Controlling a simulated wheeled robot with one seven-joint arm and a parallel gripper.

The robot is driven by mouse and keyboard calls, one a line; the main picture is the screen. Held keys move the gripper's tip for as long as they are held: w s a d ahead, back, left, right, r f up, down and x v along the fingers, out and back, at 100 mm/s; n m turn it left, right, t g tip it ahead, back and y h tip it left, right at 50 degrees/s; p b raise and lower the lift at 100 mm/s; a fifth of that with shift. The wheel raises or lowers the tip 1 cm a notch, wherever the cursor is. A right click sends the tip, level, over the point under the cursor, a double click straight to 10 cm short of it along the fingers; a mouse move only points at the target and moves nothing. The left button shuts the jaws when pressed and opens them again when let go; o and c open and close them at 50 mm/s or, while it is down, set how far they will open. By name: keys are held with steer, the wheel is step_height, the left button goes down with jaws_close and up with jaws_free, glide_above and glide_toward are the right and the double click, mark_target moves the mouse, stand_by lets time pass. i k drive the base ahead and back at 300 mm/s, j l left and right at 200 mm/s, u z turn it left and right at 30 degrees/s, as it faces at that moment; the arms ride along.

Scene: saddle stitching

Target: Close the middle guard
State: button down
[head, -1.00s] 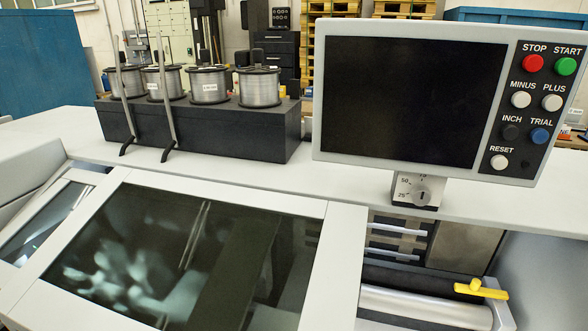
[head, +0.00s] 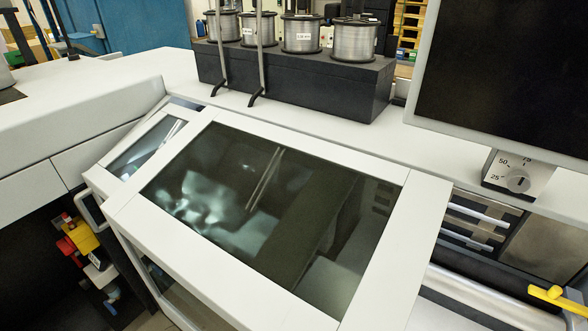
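A large guard (head: 395,245) with a white frame and a dark window (head: 270,205) fills the middle of the view. It slopes down toward me, and its window reflects light. I take it for the middle guard; from this angle I cannot tell whether it is fully shut. A narrower guard with a dark window (head: 145,148) adjoins it on the left. My gripper is not in view.
A black box (head: 300,75) with several wire spools stands behind. A dark screen (head: 505,75) and a dial (head: 518,181) are at right. An uncovered bay with a roller (head: 480,300) and a yellow handle (head: 555,296) is at lower right.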

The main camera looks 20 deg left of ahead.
mark_target(238, 222)
steer(key=u, duration=0.6)
steer(key=j+u, duration=0.25)
steer(key=u, duration=0.15)
steer(key=j+u, duration=0.2)
steer(key=u, duration=0.2)
steer(key=i+j+u, duration=0.1)
steer(key=u, duration=0.25)
steer(key=i+j, duration=0.05)
steer(key=j, duration=0.05)
